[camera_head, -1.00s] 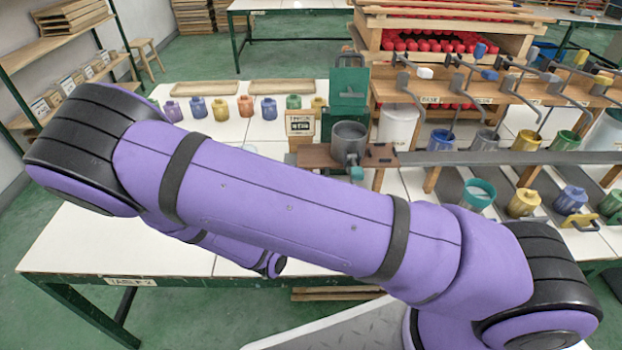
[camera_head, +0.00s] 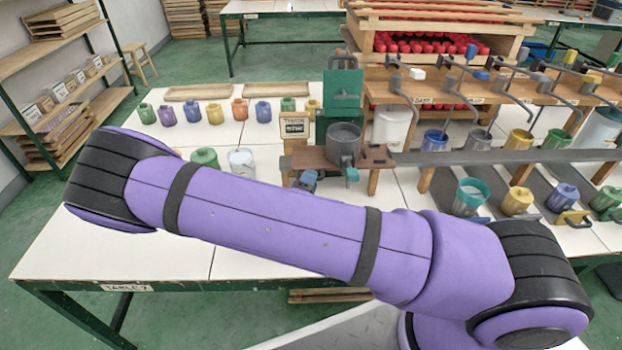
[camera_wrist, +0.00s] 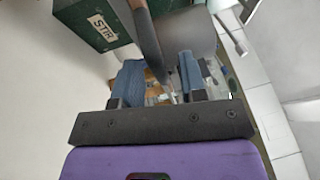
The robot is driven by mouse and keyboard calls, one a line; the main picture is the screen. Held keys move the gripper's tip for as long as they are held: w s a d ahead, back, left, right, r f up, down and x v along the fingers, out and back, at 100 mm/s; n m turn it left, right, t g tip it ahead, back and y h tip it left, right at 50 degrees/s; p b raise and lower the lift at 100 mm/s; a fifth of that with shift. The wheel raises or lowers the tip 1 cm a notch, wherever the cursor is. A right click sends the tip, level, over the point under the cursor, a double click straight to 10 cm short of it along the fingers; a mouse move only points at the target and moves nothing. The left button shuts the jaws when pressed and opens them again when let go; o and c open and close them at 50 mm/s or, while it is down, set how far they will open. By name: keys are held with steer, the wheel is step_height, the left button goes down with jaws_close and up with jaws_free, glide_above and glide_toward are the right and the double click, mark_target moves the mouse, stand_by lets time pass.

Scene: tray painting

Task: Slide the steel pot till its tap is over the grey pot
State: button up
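The steel pot (camera_head: 344,140) stands on a brown board at the left end of a grey rail. Its teal tap (camera_head: 351,175) points down at the front. A grey pot (camera_head: 478,140) stands behind the rail, to the right, between a blue and a yellow pot. My gripper (camera_head: 308,181) is at the front left of the board, mostly hidden behind my arm. In the wrist view its two blue fingers (camera_wrist: 160,82) are apart, with a dark curved bar (camera_wrist: 147,38) in front of them. A grey rounded body, likely the steel pot (camera_wrist: 188,38), is just beyond.
The grey rail (camera_head: 480,157) runs right from the board. Coloured pots in front include a teal-rimmed one (camera_head: 472,196) and a yellow one (camera_head: 516,201). Cranked handles overhang the back row. A green pot (camera_head: 205,158) and white pot (camera_head: 241,162) stand left. A sign block (camera_head: 295,128) stands behind the board.

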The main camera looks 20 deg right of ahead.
steer(key=shift+w+d+r, duration=0.1)
steer(key=shift+w+d, duration=0.3)
steer(key=shift+w, duration=0.05)
jaws_close()
steer(key=shift+d, duration=0.1)
